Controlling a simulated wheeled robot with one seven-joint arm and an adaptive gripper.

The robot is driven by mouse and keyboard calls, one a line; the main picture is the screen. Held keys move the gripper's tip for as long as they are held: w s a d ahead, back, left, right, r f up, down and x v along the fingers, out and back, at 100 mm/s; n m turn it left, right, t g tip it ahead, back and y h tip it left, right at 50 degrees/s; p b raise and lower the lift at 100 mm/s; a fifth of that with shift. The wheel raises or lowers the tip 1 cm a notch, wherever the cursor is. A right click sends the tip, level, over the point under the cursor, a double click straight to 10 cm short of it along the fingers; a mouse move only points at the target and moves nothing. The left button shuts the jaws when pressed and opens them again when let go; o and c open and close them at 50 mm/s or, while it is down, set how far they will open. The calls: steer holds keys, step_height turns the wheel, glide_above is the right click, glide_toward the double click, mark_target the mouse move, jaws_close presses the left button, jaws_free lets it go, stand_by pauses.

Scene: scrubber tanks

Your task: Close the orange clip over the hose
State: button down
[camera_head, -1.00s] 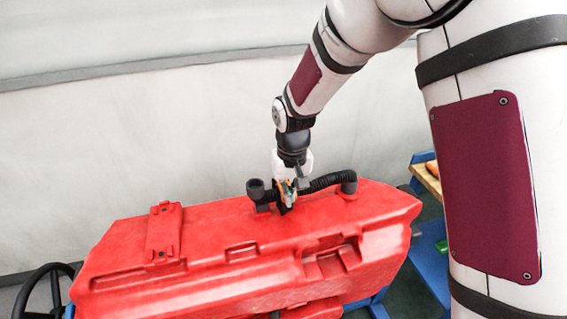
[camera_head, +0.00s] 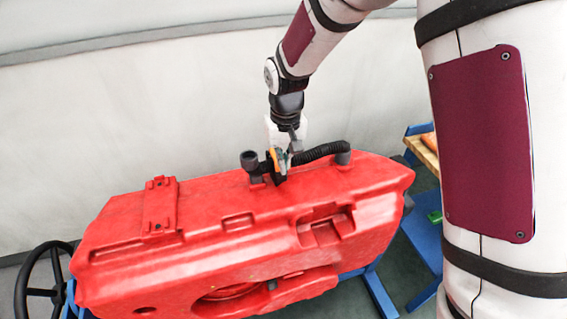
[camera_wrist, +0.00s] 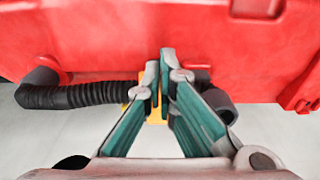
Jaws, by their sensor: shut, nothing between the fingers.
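The orange clip (camera_head: 270,163) is a small piece at the hose's left end on top of the red tank (camera_head: 215,205), partly hidden by my gripper. In the wrist view the orange clip (camera_wrist: 155,116) shows behind and between my fingers. The black ribbed hose (camera_head: 320,151) runs along the tank top between two upright black pipe ends; in the wrist view the hose (camera_wrist: 85,95) lies left of my fingers. My gripper (camera_head: 280,162) is shut and empty, fingertips (camera_wrist: 165,58) at the clip. Contact cannot be told, nor can the clip's closure.
A raised red bracket (camera_head: 160,205) sits on the tank's left. A black steering wheel (camera_head: 42,290) stands at the lower left. A blue-framed wooden bench (camera_head: 425,150) is at the right. A pale wall (camera_head: 120,110) rises behind the tank, and the space above the tank's left half is clear.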

steer(key=s+d+r+m+t, duration=0.1)
steer(key=s+d+r, duration=0.55)
steer(key=r, duration=0.35)
steer(key=s+d+r+m+t, duration=0.1)
steer(key=s+d+r+t, duration=0.1)
steer(key=s+d+r, duration=0.5)
steer(key=s+d+r+t, duration=0.1)
steer(key=s+d+r, duration=0.1)
steer(key=s, duration=0.3)
steer(key=s+d+r+m+t+b, duration=0.1)
steer(key=s+d+r, duration=0.1)
steer(key=s, duration=0.4)
steer(key=shift+s+r, duration=0.15)
steer(key=shift+r, duration=0.6)
